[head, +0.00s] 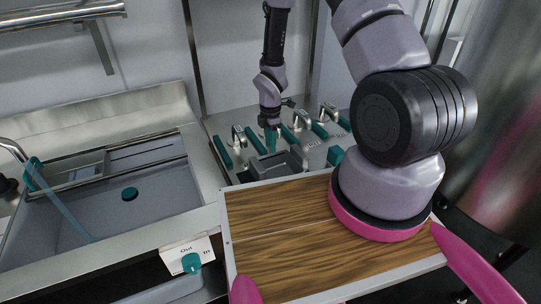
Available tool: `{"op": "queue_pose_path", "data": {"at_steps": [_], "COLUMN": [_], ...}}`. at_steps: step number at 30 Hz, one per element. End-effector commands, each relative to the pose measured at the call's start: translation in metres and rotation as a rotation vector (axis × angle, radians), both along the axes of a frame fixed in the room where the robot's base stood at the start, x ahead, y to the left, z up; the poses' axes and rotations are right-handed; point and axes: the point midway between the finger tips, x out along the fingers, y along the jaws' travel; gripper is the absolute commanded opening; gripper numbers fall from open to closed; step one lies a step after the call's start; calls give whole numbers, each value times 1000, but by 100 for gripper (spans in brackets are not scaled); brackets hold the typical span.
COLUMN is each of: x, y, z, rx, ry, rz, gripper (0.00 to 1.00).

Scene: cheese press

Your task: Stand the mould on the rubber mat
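My gripper (271,138) points down over the steel counter at the back, small in the head view. Teal shows at its fingertips, and I cannot tell whether they are apart or closed on something. Just below and in front of it is an open, grey, box-like piece (282,165), partly hidden by the wooden deck's rear edge. It may be the mould, but I cannot tell for sure. I cannot make out a rubber mat in this view.
Several metal fittings with teal handles (319,130) stand in a row on the steel counter (222,125). A teal knob (191,262) sits on a white plate in front.

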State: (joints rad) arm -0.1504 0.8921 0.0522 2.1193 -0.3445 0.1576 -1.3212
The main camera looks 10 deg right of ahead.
Motion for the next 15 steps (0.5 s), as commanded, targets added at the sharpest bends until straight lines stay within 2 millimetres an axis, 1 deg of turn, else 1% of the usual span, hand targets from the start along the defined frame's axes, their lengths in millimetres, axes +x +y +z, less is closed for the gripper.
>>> {"op": "queue_pose_path", "data": {"at_steps": [1,3,6,13,15], "x": [0,0,0,-1,1], "y": [0,0,0,0,-1], "z": [10,19,28,33,37], "rx": [0,0,0,0,-1], "ry": [-1,-2,-1,1,-3], "rz": [-1,-1,0,-1,-13], "gripper": [35,35,35,35,35]}}
